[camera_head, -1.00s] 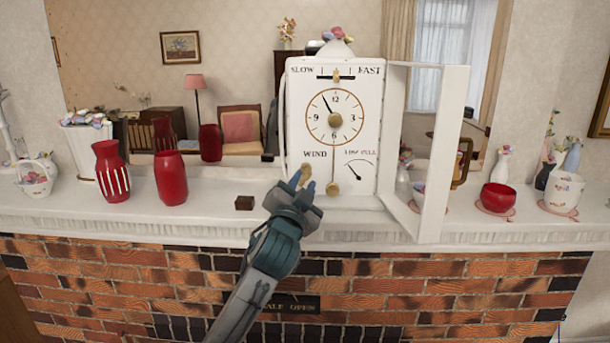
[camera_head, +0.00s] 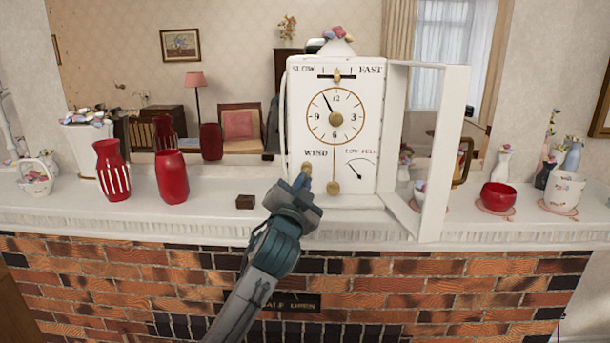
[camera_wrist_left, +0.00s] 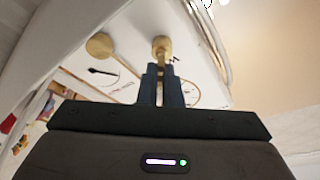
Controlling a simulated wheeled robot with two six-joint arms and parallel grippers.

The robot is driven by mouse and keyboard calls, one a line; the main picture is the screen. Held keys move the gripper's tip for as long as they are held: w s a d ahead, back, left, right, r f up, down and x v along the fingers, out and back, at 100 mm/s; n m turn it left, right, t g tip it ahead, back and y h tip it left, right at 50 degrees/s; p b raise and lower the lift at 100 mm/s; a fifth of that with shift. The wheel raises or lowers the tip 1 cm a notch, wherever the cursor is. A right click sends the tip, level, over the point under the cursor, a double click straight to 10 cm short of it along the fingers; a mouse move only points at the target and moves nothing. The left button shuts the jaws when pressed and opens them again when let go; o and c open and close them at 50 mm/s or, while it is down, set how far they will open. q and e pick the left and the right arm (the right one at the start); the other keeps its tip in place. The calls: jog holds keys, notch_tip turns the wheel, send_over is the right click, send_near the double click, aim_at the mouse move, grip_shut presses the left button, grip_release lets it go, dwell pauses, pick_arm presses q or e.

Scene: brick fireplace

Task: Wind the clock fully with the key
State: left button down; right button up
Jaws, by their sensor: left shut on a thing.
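The white clock (camera_head: 300,110) stands on the mantel, with a round dial above the word WIND and a small LOW-FULL gauge (camera_head: 361,168). The gauge needle points up and left, on the LOW side. My left gripper (camera_head: 303,187) is shut on the brass key (camera_head: 306,169) at the clock front, just below WIND. In the left wrist view, the fingers (camera_wrist_left: 162,85) hold the key (camera_wrist_left: 161,57) against the clock face; how deep it sits is hidden. The brass pendulum bob (camera_head: 333,188) hangs beside the gripper. My right gripper is not in view.
The clock's glass door (camera_head: 447,155) is swung open to the right. A red bowl (camera_head: 498,196) stands right. Mantel room is clear around the dark box.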

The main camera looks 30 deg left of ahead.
pick_arm(q)
jog(key=m+p, duration=0.1)
jog(key=p, duration=0.1)
jog(key=shift+r+m+h+p, duration=0.15)
jog(key=shift+m+h+p, duration=0.15)
jog(key=shift+m+h, duration=0.1)
jog(key=m+p, duration=0.3)
jog(key=p, duration=0.1)
jog(key=shift+a+r+h+p, duration=0.1)
jog(key=shift+h+p, duration=0.2)
jog(key=shift+h, duration=0.1)
jog(key=shift+s+m, duration=0.1)
jog(key=shift+m, duration=0.2)
